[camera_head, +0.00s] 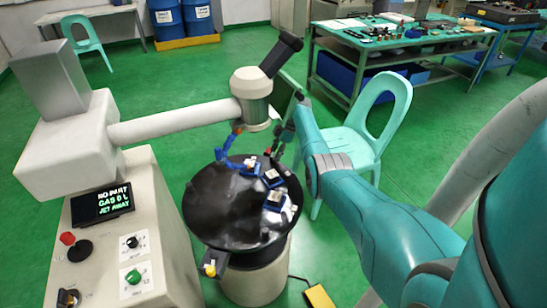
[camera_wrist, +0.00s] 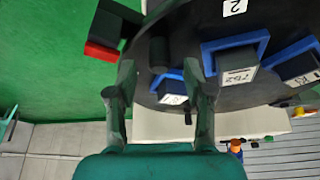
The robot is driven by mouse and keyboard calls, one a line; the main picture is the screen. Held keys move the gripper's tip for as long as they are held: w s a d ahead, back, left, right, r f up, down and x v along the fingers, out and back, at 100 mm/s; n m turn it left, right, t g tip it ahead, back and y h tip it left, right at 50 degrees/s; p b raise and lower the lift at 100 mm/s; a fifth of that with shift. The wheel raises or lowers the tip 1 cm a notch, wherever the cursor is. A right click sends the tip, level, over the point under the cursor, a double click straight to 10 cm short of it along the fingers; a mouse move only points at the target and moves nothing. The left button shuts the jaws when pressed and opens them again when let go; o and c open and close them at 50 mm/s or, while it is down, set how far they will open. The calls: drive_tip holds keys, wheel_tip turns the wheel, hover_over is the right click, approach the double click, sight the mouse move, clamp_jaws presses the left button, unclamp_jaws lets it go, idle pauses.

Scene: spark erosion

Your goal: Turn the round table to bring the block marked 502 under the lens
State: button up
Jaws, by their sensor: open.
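The round table (camera_head: 225,215) is a black disc on a cream pedestal. Blue holders with metal blocks (camera_head: 275,200) sit on its right and back parts. In the wrist view, one block (camera_wrist: 237,76) has a white label that seems to end in 2; I cannot read 502 for sure on any block. The lens head (camera_head: 252,95), a cream cylinder with a black eyepiece, hangs above the table's back edge. My gripper (camera_head: 277,146) is low at the back right rim. In the wrist view my gripper (camera_wrist: 158,78) is open, with a black upright peg (camera_wrist: 158,52) between its fingertips' lines.
A console (camera_head: 130,235) with a screen reading NO PART stands left. A blue jointed nozzle (camera_head: 228,148) reaches down by the table's back. A teal chair (camera_head: 355,140) stands close behind my arm. A yellow pedal (camera_head: 319,297) lies on the floor. A red-and-black piece (camera_wrist: 103,50) shows beside the disc.

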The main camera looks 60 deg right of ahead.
drive_tip(key=v, duration=0.8)
drive_tip(key=shift+d+r, duration=0.1)
